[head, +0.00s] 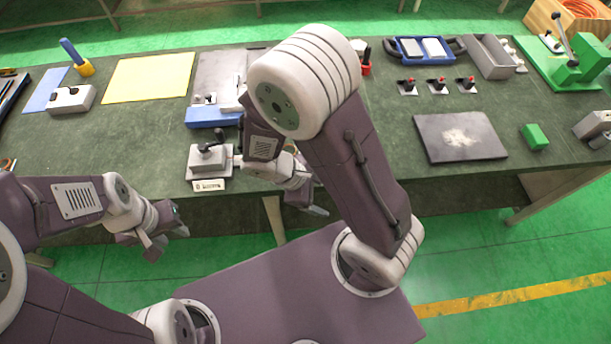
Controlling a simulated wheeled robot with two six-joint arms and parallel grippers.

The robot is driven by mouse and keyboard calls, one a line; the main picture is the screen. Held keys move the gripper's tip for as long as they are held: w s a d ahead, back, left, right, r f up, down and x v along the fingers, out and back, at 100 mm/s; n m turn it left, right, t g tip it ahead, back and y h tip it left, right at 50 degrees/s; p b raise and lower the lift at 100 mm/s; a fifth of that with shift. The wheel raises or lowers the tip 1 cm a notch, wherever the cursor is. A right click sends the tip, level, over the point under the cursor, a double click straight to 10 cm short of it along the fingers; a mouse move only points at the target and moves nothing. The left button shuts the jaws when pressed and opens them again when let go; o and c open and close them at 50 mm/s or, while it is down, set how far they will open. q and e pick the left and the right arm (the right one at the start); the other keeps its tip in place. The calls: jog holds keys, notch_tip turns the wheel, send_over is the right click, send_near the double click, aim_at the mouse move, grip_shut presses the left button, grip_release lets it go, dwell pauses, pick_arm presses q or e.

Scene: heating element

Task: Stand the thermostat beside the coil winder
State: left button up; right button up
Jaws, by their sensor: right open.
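A grey block with a black crank handle (208,160) stands on a grey plate at the table's front edge, with a small label in front; it looks like the coil winder. I cannot tell for sure which thing is the thermostat; a pale grey box with dark round spots (72,98) lies at the left of the table. My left gripper (168,241) is open and empty in front of the table, left of and below the crank device. My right gripper (308,203) is open near the front edge, right of that device and partly hidden by my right arm.
A yellow sheet (148,77) and a blue machine (212,116) lie behind. On the right are a dark board (459,137), a green block (534,138), three red-knobbed switches (437,85), a blue tray (421,49) and a green lever machine (566,68). The table's left middle is clear.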

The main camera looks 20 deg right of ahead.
jog(key=r+m+t+y, duration=0.1)
jog(key=m+y, duration=0.1)
jog(key=m, duration=0.2)
jog(key=w+r+m+y, duration=0.1)
jog(key=r+m+y, duration=0.1)
jog(key=m, duration=0.2)
jog(key=w+a+r+m+t+y, duration=0.1)
jog(key=m+y, duration=0.1)
jog(key=m, duration=0.2)
jog(key=shift+w+r+t, duration=0.15)
jog(key=shift+r+t, duration=0.05)
jog(key=shift+t, duration=0.1)
